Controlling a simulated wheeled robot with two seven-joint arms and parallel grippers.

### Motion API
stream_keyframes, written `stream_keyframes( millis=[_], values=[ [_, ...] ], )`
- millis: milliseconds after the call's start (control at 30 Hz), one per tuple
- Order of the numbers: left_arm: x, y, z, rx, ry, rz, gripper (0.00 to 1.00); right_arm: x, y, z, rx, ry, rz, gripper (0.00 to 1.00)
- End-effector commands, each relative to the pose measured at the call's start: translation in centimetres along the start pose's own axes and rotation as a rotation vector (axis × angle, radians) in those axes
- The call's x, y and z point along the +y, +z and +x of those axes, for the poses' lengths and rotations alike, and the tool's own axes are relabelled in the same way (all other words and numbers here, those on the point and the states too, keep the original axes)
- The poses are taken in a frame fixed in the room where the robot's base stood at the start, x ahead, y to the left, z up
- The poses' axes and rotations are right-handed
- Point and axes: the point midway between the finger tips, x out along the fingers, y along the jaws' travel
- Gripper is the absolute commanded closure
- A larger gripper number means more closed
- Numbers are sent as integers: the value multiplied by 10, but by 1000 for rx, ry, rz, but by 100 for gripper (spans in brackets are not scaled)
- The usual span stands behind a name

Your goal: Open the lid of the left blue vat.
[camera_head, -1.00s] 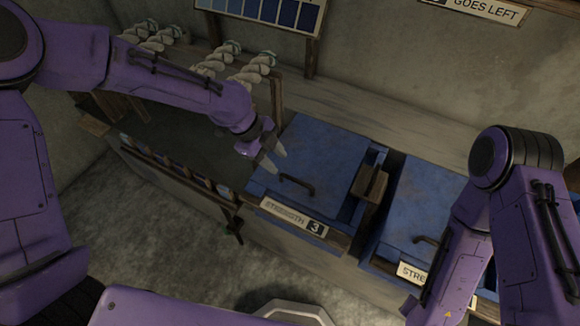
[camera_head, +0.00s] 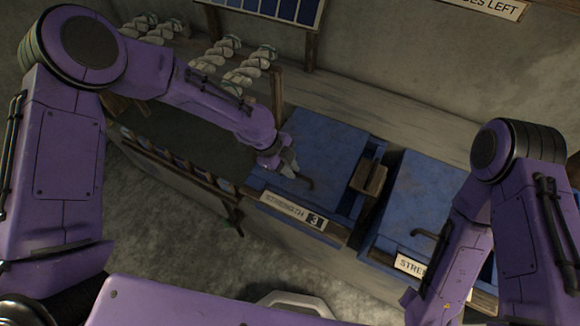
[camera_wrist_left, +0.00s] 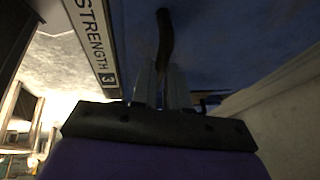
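A "STRENGTH 3" label (camera_head: 292,211) is on the vat's front. My left gripper (camera_head: 289,169) is at the left end of the handle. In the left wrist view, its two fingers (camera_wrist_left: 163,82) are close together with the near end of the handle (camera_wrist_left: 164,35) between them; they look shut on it. My right arm is at the right, and its gripper is out of view.
A second blue vat (camera_head: 428,195) with its own handle stands to the right, partly behind my right arm. A wooden block (camera_head: 369,179) sits between the vats. A wall (camera_head: 400,70) is behind.

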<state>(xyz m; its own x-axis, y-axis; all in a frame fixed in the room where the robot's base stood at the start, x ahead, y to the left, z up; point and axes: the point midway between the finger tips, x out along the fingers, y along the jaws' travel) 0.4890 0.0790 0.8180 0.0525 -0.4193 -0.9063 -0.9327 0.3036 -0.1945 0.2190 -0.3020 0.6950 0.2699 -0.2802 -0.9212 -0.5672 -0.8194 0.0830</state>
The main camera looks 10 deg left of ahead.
Motion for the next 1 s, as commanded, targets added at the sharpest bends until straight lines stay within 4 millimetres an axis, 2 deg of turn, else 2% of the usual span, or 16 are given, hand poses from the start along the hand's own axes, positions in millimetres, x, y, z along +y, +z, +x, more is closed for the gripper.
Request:
stream_keyframes(
  millis=[167,367,700,1000],
  values=[
    [-4,-2,-8,-1,-2,-1,100,0,-2,-5,0,0,0,57],
    [-19,-13,-33,0,-7,2,100,2,-9,-21,0,0,0,57],
    [-68,-36,-89,0,-12,1,100,5,-22,-52,0,0,0,57],
    [-108,-49,-116,1,-11,0,100,6,-27,-66,0,0,0,57]
  ],
)
